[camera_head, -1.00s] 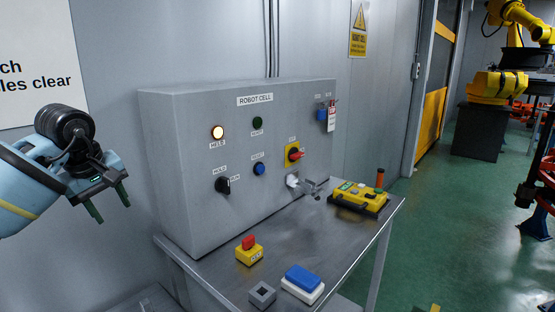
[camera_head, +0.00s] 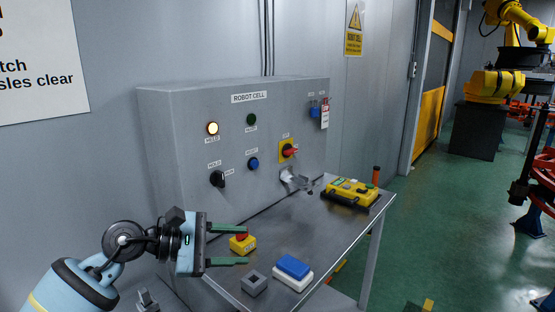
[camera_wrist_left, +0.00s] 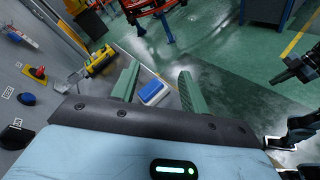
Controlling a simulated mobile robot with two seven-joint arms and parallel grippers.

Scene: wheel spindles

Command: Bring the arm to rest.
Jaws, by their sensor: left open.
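My left gripper (camera_head: 245,245) hangs at the lower left in the head view, over the near left part of the bench. Its two green fingers point to the right, apart, with nothing between them. In that view they lie just above and below the yellow button box with a red top (camera_head: 243,244); I cannot tell the distance in depth. In the left wrist view the fingers (camera_wrist_left: 160,82) are also spread, with the blue-and-white block (camera_wrist_left: 154,92) seen beyond them.
The grey control cabinet (camera_head: 205,125) stands behind the metal bench (camera_head: 320,230). On the bench are a grey socket block (camera_head: 254,285), a blue-and-white block (camera_head: 293,272) and a yellow pendant (camera_head: 350,192). Green floor (camera_head: 440,225) lies open to the right.

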